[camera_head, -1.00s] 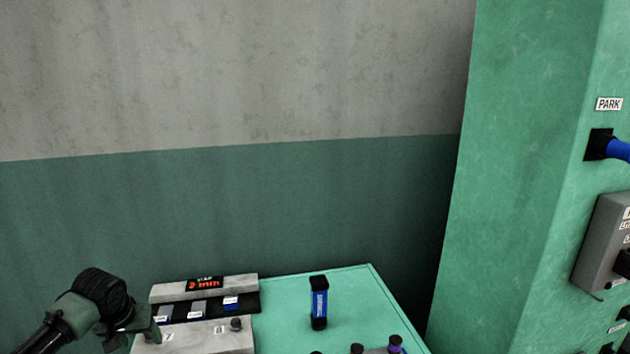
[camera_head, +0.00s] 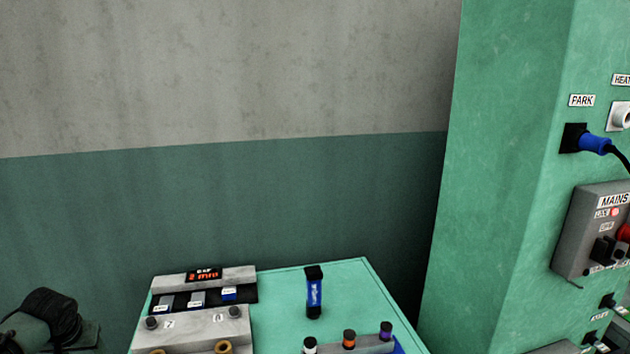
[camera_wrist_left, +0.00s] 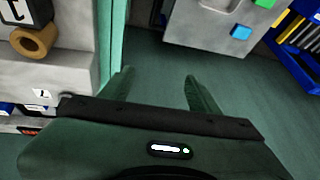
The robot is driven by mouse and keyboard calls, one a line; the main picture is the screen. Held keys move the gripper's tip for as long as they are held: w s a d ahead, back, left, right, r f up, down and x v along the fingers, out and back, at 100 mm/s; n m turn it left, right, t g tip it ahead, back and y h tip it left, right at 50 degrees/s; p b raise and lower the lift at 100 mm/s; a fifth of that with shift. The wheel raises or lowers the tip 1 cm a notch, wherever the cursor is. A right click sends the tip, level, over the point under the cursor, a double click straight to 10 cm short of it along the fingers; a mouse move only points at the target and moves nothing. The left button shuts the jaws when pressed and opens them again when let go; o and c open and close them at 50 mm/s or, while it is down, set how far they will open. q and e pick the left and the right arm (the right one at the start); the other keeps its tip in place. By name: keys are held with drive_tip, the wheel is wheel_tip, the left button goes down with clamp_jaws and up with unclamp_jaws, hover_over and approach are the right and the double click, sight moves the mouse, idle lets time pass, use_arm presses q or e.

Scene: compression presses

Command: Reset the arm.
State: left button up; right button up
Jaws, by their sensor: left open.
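My left arm (camera_head: 45,318) shows only as a dark green and black wrist part at the lower left corner of the head view, left of the grey device. In the left wrist view my left gripper (camera_wrist_left: 160,84) has its two green fingers spread apart. Nothing is between them; a dark green floor lies beyond. In the head view the fingers cannot be made out. My right gripper is not in view.
A grey device with a red display (camera_head: 204,275) and a blue cylinder (camera_head: 314,292) stand on the green table (camera_head: 270,310). Right is a green column with a blue plug (camera_head: 593,144) under PARK and a MAINS box (camera_head: 590,235). The wrist view shows a brass ring (camera_wrist_left: 36,41) beside the gripper.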

use_arm(q)
drive_tip(key=s+a+f+m+g+y, duration=0.1)
drive_tip(key=s+a+f+m+y, duration=0.25)
drive_tip(key=s+a+f, duration=1.55)
drive_tip(key=s+a+f+m+y, duration=0.15)
drive_tip(key=s+a, duration=0.25)
drive_tip(key=s, duration=0.4)
drive_tip(key=s+a+f+m+g, duration=0.1)
drive_tip(key=s+a+m, duration=0.25)
drive_tip(key=s, duration=0.55)
drive_tip(key=s+a+f+m+y, duration=0.1)
drive_tip(key=s+a, duration=0.4)
drive_tip(key=s, duration=0.3)
drive_tip(key=s+d+f+n+h, duration=0.1)
drive_tip(key=s+d+f+h, duration=0.15)
drive_tip(key=d+f, duration=0.9)
drive_tip(key=s+d+f+n+h, duration=0.1)
drive_tip(key=s+d+f+h, duration=0.15)
drive_tip(key=d+f, duration=0.9)
drive_tip(key=s+d+f+h, duration=0.1)
drive_tip(key=d+f+h, duration=0.1)
drive_tip(key=d, duration=1.7)
drive_tip(key=s+d+f+n+g+h, duration=0.1)
drive_tip(key=d+f+h, duration=0.1)
drive_tip(key=d, duration=1.7)
drive_tip(key=shift+s+d+f, duration=0.35)
drive_tip(key=shift+d+f, duration=0.05)
drive_tip(key=shift+f, duration=0.05)
